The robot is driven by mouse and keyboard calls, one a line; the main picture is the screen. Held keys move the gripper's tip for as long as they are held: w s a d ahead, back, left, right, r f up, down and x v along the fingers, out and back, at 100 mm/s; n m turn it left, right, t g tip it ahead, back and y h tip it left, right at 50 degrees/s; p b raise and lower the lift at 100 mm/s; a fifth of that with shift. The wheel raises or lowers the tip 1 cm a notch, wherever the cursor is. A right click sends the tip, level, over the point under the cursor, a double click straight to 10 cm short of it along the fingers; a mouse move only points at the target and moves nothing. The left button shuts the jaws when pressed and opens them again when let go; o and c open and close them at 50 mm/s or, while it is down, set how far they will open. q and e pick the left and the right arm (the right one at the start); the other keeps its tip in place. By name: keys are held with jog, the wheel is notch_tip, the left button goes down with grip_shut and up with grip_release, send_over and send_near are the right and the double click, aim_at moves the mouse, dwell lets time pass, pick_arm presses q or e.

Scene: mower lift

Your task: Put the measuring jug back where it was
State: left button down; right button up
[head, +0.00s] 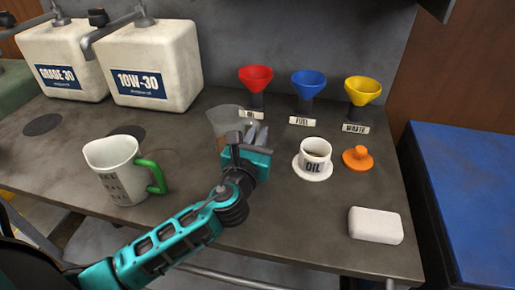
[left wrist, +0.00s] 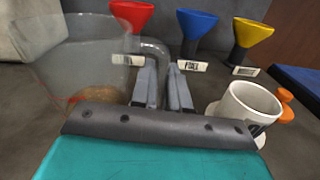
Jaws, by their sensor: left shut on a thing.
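A clear see-through jug (head: 228,118) is behind my left gripper in the head view; a little brown liquid lies at its bottom. In the left wrist view the clear jug (left wrist: 85,65) fills the upper left, with its handle between the fingers. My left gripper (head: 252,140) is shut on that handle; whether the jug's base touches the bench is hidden. A white jug with a green handle and dark markings (head: 115,170) stands upright on the bench at left, apart from the gripper. I cannot tell from looks alone which one the task means. My right gripper is not in view.
A white OIL cup (head: 316,150) on a saucer stands close right of my gripper, beside an orange stopper (head: 358,157). Red (head: 256,80), blue (head: 308,84) and yellow (head: 362,92) funnels stand behind. A white block (head: 375,225) lies front right. Dark round marks (head: 43,124) show at left.

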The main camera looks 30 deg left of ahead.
pick_arm(q)
jog(key=shift+f+b, duration=0.35)
jog(key=shift+f, duration=1.05)
jog(key=shift+f, duration=0.15)
jog(key=c, duration=1.1)
grip_release()
jog(key=v, duration=1.2)
